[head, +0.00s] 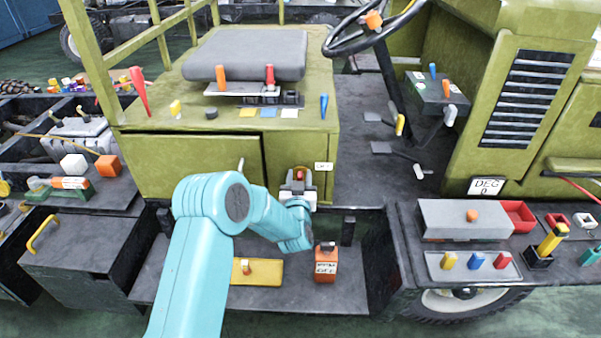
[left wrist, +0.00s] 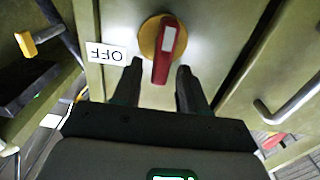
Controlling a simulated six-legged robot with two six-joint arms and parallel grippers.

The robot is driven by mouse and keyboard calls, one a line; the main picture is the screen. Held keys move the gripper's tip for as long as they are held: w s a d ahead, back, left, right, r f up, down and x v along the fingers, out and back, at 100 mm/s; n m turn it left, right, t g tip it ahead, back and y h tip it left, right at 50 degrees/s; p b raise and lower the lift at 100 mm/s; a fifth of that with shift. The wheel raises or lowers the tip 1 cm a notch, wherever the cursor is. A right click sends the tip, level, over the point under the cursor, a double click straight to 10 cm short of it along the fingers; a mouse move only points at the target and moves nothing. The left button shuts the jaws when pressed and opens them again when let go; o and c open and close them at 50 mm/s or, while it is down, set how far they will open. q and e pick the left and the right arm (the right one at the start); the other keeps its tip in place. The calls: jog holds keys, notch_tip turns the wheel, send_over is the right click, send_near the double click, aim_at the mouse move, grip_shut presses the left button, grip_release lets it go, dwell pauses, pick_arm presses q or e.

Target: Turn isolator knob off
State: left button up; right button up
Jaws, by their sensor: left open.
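The isolator knob is a red handle (left wrist: 168,42) on a round yellow base, set on the olive panel. In the left wrist view its handle points down the picture, and a white OFF label (left wrist: 105,52) is on its left, upside down. My left gripper (left wrist: 160,68) is open, with one dark finger on each side of the handle's lower end; a gap shows on both sides. In the head view the left gripper (head: 299,188) is at the panel, and a bit of the red knob (head: 300,174) shows between its fingers. The label (head: 323,166) is just right of it. My right gripper is not in view.
Below the panel, an orange canister (head: 325,264) and a yellow plate (head: 257,272) are on the dark step, close to my arm. A metal bar handle (left wrist: 290,102) is right of the knob. The grey seat (head: 248,55) is above the panel.

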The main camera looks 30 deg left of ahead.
pick_arm(q)
jog(key=shift+w+a+r, duration=0.1)
jog(key=shift+w+a, duration=0.15)
jog(key=shift+w, duration=0.2)
jog(key=shift+w, duration=0.1)
grip_shut()
jog(key=n+b, duration=0.2)
jog(key=b, duration=0.3)
jog(key=a+f+n+b, duration=0.1)
jog(key=n+b, duration=0.2)
jog(key=b, duration=0.3)
jog(key=s+n+b, duration=0.1)
jog(key=n+b, duration=0.2)
jog(key=b, duration=0.2)
jog(key=shift+a+f, duration=0.25)
jog(key=shift+f, duration=0.1)
jog(key=shift+s+a+f+n+b, duration=0.1)
jog(key=shift+a+f+n+b, duration=0.1)
jog(key=shift+n+b, duration=1.85)
jog(key=shift+s+a+f+n+b, duration=0.15)
jog(key=shift+n+b, duration=1.15)
jog(key=shift+b, duration=1.6)
jog(key=shift+s+a+f+n+b, duration=0.1)
jog(key=shift+f+n+b, duration=0.15)
jog(key=shift+n+b, duration=1.8)
jog(key=shift+m+b, duration=0.3)
jog(key=shift+b, duration=0.1)
